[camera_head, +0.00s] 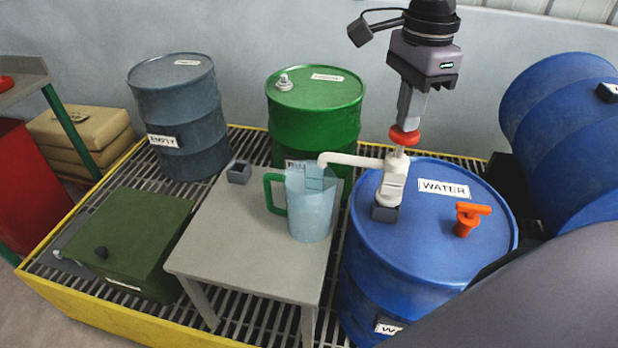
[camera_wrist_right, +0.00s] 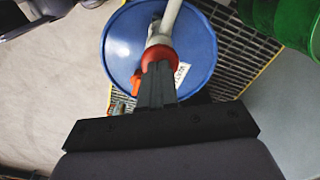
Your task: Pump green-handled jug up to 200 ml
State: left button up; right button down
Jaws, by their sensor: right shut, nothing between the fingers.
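The jug (camera_head: 311,212) is translucent pale blue with a green handle (camera_head: 274,192) on its left. It stands upright on a small grey table. The white pump (camera_head: 393,180) stands on the blue WATER drum (camera_head: 430,225), its spout (camera_head: 350,159) reaching left over the jug's mouth. The liquid level is not readable. My right gripper (camera_head: 408,122) is shut and empty, pointing down right over the pump's red knob (camera_head: 404,136); I cannot tell whether they touch. In the right wrist view the shut fingers (camera_wrist_right: 157,85) overlap the knob (camera_wrist_right: 160,55). My left gripper is not in view.
An orange tap (camera_head: 468,218) stands on the drum top. A green drum (camera_head: 318,115) and a grey EMPTY drum (camera_head: 180,120) stand behind the table (camera_head: 220,240). A green box (camera_head: 130,240) lies at left on the yellow-edged grating. Another blue drum (camera_head: 570,130) lies at right.

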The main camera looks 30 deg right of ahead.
jog(key=shift+f+b, duration=1.45)
jog(key=shift+f, duration=0.4)
jog(key=shift+r, duration=0.2)
jog(key=shift+r+p, duration=1.8)
jog(key=shift+r, duration=0.5)
jog(key=shift+f, duration=0.15)
jog(key=shift+f+b, duration=2.05)
jog(key=shift+f, duration=0.3)
jog(key=shift+r, duration=0.2)
